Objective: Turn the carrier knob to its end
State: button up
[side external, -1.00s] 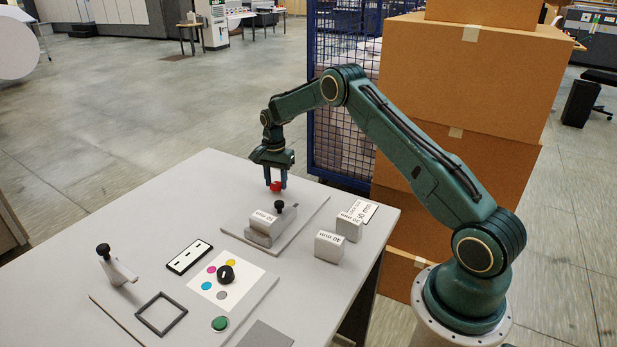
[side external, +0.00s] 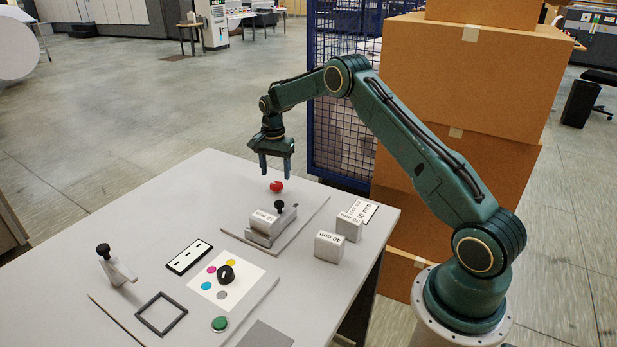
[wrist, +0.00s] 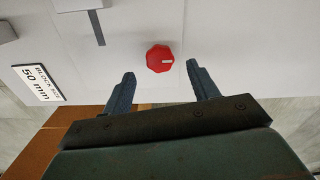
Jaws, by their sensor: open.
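A red faceted knob (side external: 276,186) stands at the far end of the table, beside the plate with the grey block. In the wrist view the red knob (wrist: 160,58) shows a white pointer mark aimed to the right. My gripper (side external: 275,175) is open, empty, and just above the red knob, apart from it. In the wrist view the fingers of my gripper (wrist: 160,76) spread to either side below the knob. A black knob (side external: 225,274) sits on a white sheet with coloured dots near the front. No label on either knob is readable.
A grey block (side external: 263,225) with a small black knob lies on a plate. Two labelled blocks (side external: 329,246) stand to its right. A black-topped post (side external: 104,252), a dark square frame (side external: 160,314) and a green button (side external: 220,324) are nearer the front.

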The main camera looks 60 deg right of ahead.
aim_at(276, 184)
notch_tip(276, 184, up, 10)
dwell(0.5)
jog(key=shift+r, duration=0.1)
jog(key=s+a+r+n+t, duration=0.3)
jog(key=s+a+r+n, duration=0.5)
jog(key=s+a+r, duration=0.85)
jog(key=s+a+f+n+t, duration=0.1)
jog(key=s+a+n, duration=0.2)
jog(key=s, duration=0.8)
jog(key=s+a+f+n+t, duration=0.1)
jog(key=s+a+n, duration=0.2)
jog(key=s, duration=0.8)
jog(key=shift+n+t, duration=0.3)
jog(key=shift+n, duration=0.7)
